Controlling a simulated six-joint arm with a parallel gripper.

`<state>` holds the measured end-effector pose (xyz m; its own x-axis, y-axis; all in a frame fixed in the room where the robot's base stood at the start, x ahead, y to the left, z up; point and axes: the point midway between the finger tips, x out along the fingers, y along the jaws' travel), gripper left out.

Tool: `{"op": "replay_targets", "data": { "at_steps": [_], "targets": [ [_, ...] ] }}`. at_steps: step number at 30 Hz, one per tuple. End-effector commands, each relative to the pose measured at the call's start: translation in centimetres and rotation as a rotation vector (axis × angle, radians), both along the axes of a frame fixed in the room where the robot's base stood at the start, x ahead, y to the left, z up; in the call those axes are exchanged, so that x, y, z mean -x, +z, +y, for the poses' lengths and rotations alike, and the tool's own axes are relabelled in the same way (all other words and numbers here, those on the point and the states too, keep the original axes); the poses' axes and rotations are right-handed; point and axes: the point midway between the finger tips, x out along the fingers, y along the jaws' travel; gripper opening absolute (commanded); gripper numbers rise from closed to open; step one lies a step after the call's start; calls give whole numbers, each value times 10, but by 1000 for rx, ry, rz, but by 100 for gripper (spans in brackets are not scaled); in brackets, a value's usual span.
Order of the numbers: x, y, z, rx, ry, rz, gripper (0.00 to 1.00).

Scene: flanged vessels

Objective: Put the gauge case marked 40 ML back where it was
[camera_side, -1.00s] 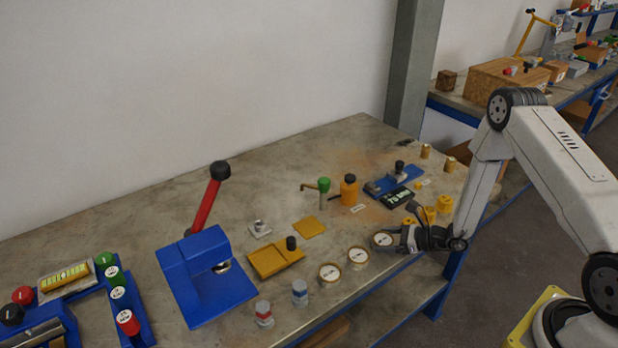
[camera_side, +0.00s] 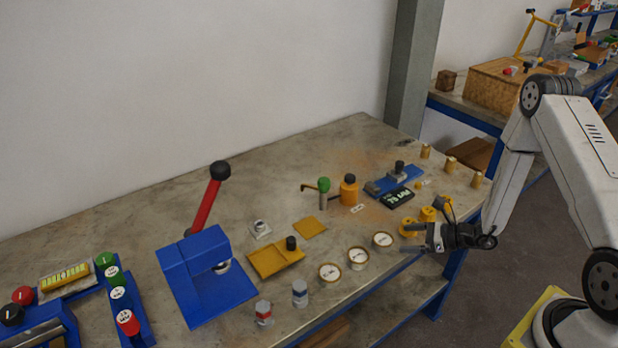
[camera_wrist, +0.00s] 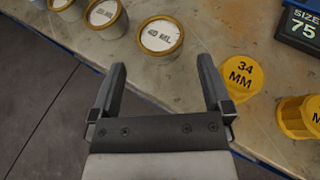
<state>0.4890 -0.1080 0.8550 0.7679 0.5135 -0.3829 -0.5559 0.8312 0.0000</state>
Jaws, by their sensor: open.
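The gauge case marked 40 ML (camera_wrist: 160,36) is a round, brass-rimmed case with a white face. It stands upright on the bench near the front edge. In the side view it is the rightmost case (camera_side: 383,240) of a row of three. My gripper (camera_wrist: 161,64) is open and empty, its two fingers apart and pointing toward the case. The case lies just beyond the fingertips, apart from them as far as I can tell. In the side view my gripper (camera_side: 412,239) is to the right of the case, low over the bench edge.
Two similar cases stand left of it, the middle one (camera_side: 358,257) and the left one (camera_side: 329,273). A dark display reading 75 (camera_wrist: 303,25) is behind. Floor shows beyond the bench edge.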

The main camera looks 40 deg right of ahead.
Motion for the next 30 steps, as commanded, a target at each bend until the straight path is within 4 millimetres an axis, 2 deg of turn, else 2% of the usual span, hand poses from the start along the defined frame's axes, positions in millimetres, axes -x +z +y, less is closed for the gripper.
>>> {"op": "replay_targets", "data": {
  "at_steps": [6, 13, 30],
  "targets": [
    [23, 12, -16, 0, -4, 0, 100],
    [39, 20, -27, 0, -2, 0, 100],
    [45, 22, -29, -1, 0, 1, 100]
  ]
}}
